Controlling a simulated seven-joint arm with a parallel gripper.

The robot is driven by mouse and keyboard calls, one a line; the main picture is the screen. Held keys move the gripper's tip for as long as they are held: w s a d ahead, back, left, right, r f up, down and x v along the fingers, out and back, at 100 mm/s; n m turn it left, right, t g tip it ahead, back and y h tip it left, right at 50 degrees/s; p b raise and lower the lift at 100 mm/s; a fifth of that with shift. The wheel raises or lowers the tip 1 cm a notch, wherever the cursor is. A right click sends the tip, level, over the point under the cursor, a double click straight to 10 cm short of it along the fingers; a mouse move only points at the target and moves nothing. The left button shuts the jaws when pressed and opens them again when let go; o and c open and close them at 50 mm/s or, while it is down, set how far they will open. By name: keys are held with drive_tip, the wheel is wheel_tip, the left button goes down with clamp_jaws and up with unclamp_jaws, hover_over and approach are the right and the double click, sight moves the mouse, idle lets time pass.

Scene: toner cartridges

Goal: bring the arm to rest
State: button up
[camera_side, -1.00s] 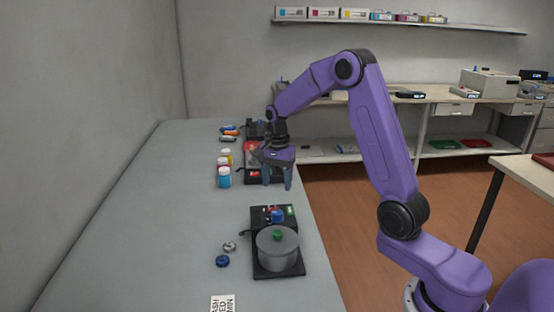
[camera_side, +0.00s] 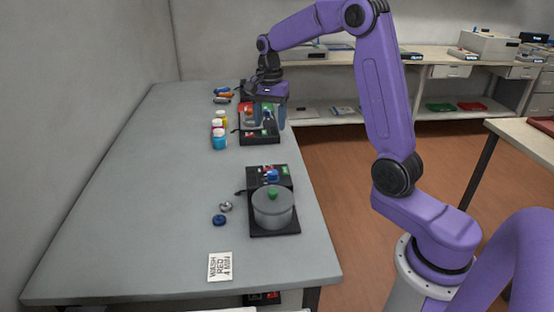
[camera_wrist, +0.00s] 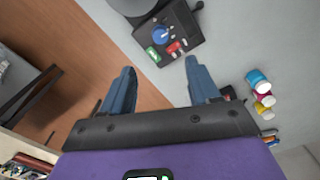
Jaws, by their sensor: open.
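My gripper (camera_side: 270,121) is purple with blue-grey fingers and hangs pointing down above the far right part of the grey table (camera_side: 150,185). Its two fingers stand apart with nothing between them; this also shows in the wrist view (camera_wrist: 158,70). In the side view it partly covers a black device with a control panel (camera_side: 260,138) and a red part behind it. Its exact height above that device is hard to tell.
A grey lidded pot (camera_side: 272,209) sits on a second black device near the front. Small bottles (camera_side: 219,140) stand left of my gripper. A blue ring-like piece (camera_side: 219,220) and a printed card (camera_side: 220,267) lie in front. The table's left side is clear.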

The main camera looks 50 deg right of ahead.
drive_tip(key=s+a+n, duration=1.2)
drive_tip(key=a, duration=0.2)
drive_tip(key=s+f+n, duration=0.2)
drive_tip(key=s+n, duration=1.2)
drive_tip(key=s, duration=0.7)
drive_tip(key=shift+s+a+f+n, duration=0.25)
drive_tip(key=shift+a+f+n, duration=0.05)
drive_tip(key=shift+a+f, duration=0.1)
